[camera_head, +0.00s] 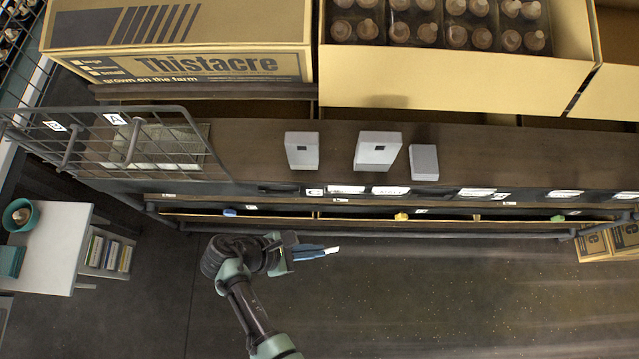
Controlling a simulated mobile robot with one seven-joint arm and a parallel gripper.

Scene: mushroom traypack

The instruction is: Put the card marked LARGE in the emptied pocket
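My gripper (312,252) is low in front of the shelf, with its blue fingers pointing right. The fingers look closed on a small white card (333,250) that sticks out at their tips; its print cannot be read. Along the shelf's front edge runs a dark label strip with several white cards, such as one card (346,189) and another card (390,190). A dark stretch without a card (278,189) shows left of the C tag (314,192). Another dark stretch (434,191) lies further right. No card is legible as LARGE. My gripper is apart from the strip.
White boxes (302,157) stand on the brown shelf (250,150). A wire basket (60,135) juts out at left. Mushroom cartons (460,75) are behind. A lower rail (380,234) crosses in front of the shelf. A white side table (55,245) stands left.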

